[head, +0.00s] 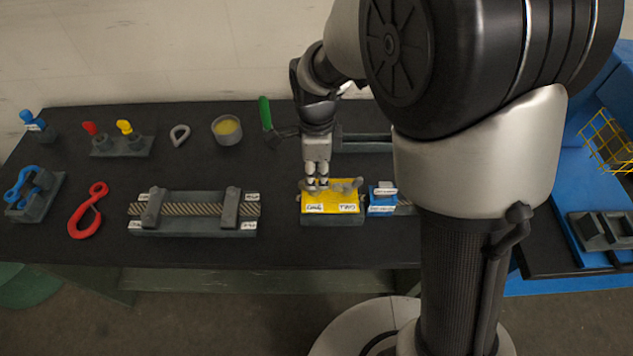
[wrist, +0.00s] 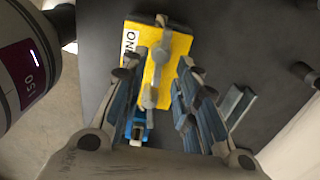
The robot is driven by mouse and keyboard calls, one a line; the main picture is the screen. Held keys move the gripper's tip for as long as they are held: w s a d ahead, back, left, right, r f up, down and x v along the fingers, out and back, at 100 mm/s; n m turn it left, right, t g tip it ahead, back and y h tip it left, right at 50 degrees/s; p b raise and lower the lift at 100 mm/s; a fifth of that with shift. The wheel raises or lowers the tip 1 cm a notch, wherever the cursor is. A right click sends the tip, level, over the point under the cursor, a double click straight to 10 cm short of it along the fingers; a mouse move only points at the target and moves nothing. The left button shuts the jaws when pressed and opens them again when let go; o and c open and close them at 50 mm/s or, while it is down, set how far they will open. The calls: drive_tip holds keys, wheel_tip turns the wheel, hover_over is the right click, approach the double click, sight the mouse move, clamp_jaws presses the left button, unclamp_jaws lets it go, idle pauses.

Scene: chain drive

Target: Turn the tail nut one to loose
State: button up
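A yellow block (head: 332,205) stands near the front middle of the table, with white labels on its front that are too small to read surely. Grey lever-like pieces (head: 347,185) sit on its top; I cannot tell which one is the tail nut. My gripper (head: 317,183) points down over the left part of the block. In the wrist view, the fingers of my gripper (wrist: 159,75) are apart, with the yellow block (wrist: 178,62) and a grey lever (wrist: 162,55) showing between them. I see nothing held. Contact with the lever cannot be told.
A blue labelled block (head: 382,203) adjoins on the right. A grey fixture with a chain or rope (head: 195,209) lies left. Behind stand a green-handled tool (head: 265,112) and a yellow-filled cup (head: 227,130). A red hook (head: 88,210) lies far left.

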sight(317, 182)
drive_tip(key=shift+f+b, duration=0.4)
drive_tip(key=shift+f, duration=1.55)
drive_tip(key=shift+c, duration=0.3)
clamp_jaws()
